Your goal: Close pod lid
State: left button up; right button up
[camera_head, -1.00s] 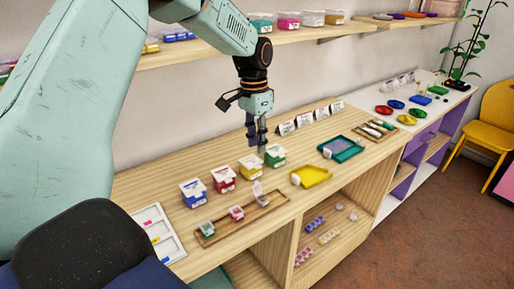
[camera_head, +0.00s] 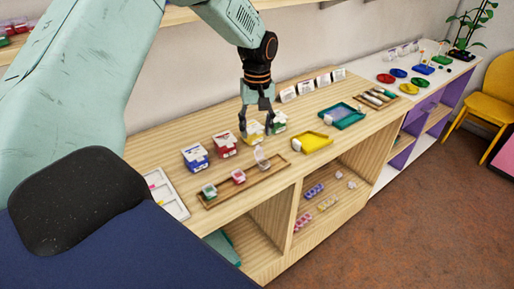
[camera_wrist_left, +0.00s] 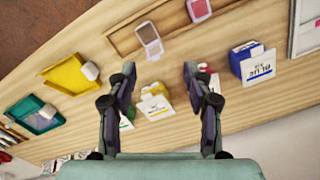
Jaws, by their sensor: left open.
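A long wooden tray (camera_head: 219,198) on the counter holds three small pods. The pod with its clear lid standing up (camera_head: 262,158) is at the tray's right end; it also shows in the left wrist view (camera_wrist_left: 151,45). The pink pod (camera_head: 238,177) is in the middle and the green pod (camera_head: 209,190) at the left end; both look closed. My left gripper (camera_head: 257,131) is open and empty, behind the open pod and above the yellow-and-white box (camera_head: 254,138). In the left wrist view the open pod lies beyond the fingertips (camera_wrist_left: 160,70). My right gripper is out of view.
The blue box (camera_head: 195,157), red box (camera_head: 225,145) and green box (camera_head: 279,121) stand in a row behind the tray. A yellow tray (camera_head: 312,143) and a teal tray (camera_head: 342,116) are to the right. White cards stand along the back.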

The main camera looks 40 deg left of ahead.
aim_at(257, 147)
pick_arm(q)
jog(key=n, duration=0.5)
jog(key=shift+w+a+f+n, duration=0.1)
jog(key=shift+w+f+n, duration=0.05)
jog(key=shift+w+n, duration=0.2)
notch_tip(257, 147, down, 8)
jog(key=shift+r, duration=0.2)
grip_shut()
